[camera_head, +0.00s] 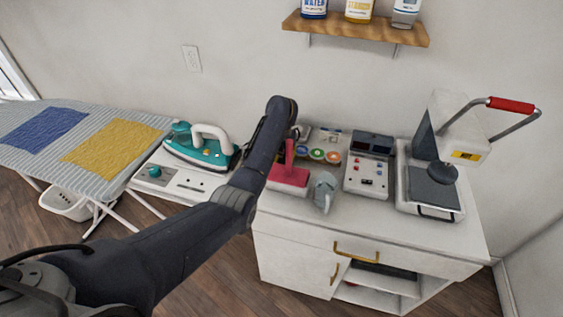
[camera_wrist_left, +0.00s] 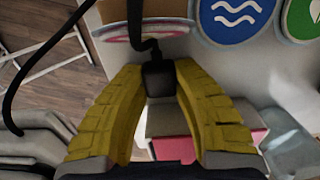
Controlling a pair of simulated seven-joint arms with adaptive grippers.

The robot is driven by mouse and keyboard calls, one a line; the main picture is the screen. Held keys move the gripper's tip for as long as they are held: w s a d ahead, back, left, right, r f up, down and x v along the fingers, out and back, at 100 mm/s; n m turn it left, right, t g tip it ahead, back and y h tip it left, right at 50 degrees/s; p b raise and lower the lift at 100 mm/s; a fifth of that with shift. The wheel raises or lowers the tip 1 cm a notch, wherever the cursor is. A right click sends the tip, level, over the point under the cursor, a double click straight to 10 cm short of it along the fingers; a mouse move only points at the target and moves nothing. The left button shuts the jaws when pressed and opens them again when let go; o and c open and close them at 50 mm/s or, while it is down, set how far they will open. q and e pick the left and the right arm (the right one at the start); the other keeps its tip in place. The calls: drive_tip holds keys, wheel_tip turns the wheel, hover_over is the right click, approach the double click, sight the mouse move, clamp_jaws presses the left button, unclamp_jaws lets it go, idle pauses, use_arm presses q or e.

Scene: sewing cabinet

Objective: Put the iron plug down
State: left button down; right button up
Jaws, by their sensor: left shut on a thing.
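My left gripper (camera_wrist_left: 160,72) shows in the left wrist view with its two yellow fingers closed on the black iron plug (camera_wrist_left: 158,80). A black cord runs up from the plug. In the head view my left arm reaches over the white cabinet top (camera_head: 273,201) and hides the plug and most of the gripper. The teal and white iron (camera_head: 200,150) sits on a white station with a knob, left of the arm. I cannot tell how high the plug is above the surface below it. My right gripper is not in view.
A red object (camera_head: 289,172), a grey figure (camera_head: 325,190), round coloured badges (camera_head: 317,154), a control box (camera_head: 369,165) and a press with a red handle (camera_head: 510,105) crowd the cabinet top. An ironing board (camera_head: 75,140) stands left. A wall outlet (camera_head: 191,58) is behind.

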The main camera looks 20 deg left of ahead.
sight(281, 161)
use_arm(q)
drive_tip(key=c, duration=1.1)
unclamp_jaws()
drive_tip(key=shift+c, duration=0.2)
wheel_tip(281, 161, up, 13)
drive_tip(key=shift+r, duration=0.15)
